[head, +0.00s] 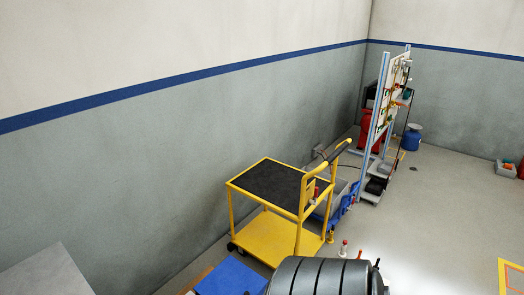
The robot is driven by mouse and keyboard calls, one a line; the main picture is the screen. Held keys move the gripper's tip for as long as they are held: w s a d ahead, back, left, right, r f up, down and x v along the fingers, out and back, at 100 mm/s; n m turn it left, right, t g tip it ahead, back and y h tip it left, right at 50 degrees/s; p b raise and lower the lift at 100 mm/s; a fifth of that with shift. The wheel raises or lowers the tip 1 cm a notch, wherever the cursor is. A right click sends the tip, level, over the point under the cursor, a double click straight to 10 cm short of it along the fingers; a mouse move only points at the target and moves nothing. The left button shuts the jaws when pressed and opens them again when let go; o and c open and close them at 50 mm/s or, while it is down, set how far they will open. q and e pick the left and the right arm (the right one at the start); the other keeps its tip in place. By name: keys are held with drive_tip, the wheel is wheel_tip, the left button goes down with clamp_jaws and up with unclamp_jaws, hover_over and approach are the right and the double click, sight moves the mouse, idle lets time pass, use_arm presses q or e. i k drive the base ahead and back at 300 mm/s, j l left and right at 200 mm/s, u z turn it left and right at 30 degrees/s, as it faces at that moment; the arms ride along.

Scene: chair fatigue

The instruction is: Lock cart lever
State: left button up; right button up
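A yellow cart (268,235) stands by the grey wall, with a black mat (272,185) on its top deck and a bare yellow lower deck. A small red part (317,190) shows by the handle frame. I cannot tell whether it is the lever, or how any lever is set. A dark caster (231,246) shows at the near left corner; other wheels are hidden or unclear. Neither of my grippers is in view.
A dark ribbed cylinder (318,277) and a blue surface (230,278) lie in front of the cart. A grey slab (48,274) is at bottom left. Blue bins (343,203) and a tool rack (384,110) stand behind the cart. Floor at right is largely clear.

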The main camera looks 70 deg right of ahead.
sight(316, 195)
drive_tip(key=z, duration=2.7)
